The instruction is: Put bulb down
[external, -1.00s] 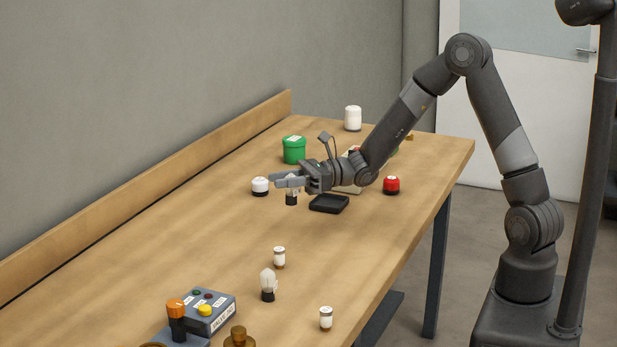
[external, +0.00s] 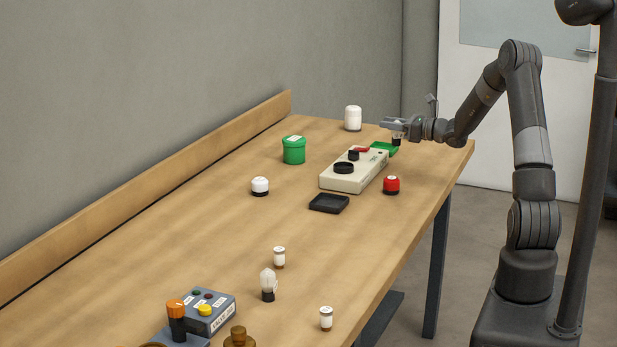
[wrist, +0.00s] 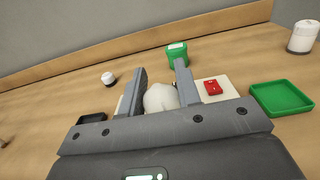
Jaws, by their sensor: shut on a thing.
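My gripper (external: 389,122) is shut on a bulb with a dark base (external: 397,138). The bulb's pale rounded part (wrist: 158,98) shows between the two fingers in the wrist view. The gripper holds it above the far right of the table, close to a shallow green tray (external: 385,147). In the wrist view the green tray (wrist: 262,108) lies to the right of the fingers and looks empty. A black tray (external: 329,203) sits nearer the camera and looks empty. A second pale bulb with a dark base (external: 267,283) stands upright on the near table.
A cream device (external: 350,180) with dark round parts and a red piece stands beside the green tray. The table's middle is mostly clear.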

